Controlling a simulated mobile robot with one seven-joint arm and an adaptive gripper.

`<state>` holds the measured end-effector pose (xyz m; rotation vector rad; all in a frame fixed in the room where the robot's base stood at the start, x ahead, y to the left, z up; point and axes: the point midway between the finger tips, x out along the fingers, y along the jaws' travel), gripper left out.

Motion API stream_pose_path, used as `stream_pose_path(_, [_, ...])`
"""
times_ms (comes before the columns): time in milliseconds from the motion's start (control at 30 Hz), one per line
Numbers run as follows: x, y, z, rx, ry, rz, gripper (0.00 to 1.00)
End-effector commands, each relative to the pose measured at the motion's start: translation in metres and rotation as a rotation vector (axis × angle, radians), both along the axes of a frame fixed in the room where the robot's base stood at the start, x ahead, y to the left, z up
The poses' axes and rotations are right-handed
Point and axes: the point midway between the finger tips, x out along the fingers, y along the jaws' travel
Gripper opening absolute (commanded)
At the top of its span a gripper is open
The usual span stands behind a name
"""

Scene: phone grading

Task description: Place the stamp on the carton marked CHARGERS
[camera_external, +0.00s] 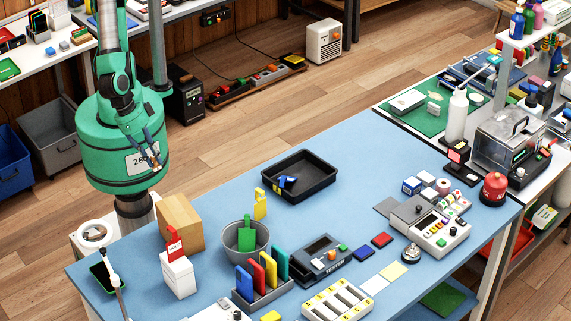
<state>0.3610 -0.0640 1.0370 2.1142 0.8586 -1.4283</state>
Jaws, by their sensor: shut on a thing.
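My gripper (154,158) hangs in front of the green round body at the upper left, above the table's left end. It is shut on a small reddish thing at its fingertips, too small to identify surely as the stamp. A brown carton (183,222) stands on the blue table below and to the right of my gripper. A white carton (178,276) stands in front of it, with a red tag (174,243) upright at its top. I cannot read CHARGERS on either carton. My gripper is apart from both cartons.
A grey bucket (246,245), a rack of coloured cards (262,284) and a black tray (299,176) stand right of the cartons. A yellow piece (260,204) stands near the bucket. A phone (103,276) lies at the left edge.

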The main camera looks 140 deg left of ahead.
Motion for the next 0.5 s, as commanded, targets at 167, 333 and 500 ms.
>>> stream_pose_path(167, [0.004,-0.001,0.000,0.000,0.000,0.000,0.01])
stream_pose_path(333, [0.017,-0.003,-0.002,0.000,0.002,0.002,0.01])
stream_pose_path(500, [0.037,-0.006,-0.004,0.002,0.002,0.001,0.01])
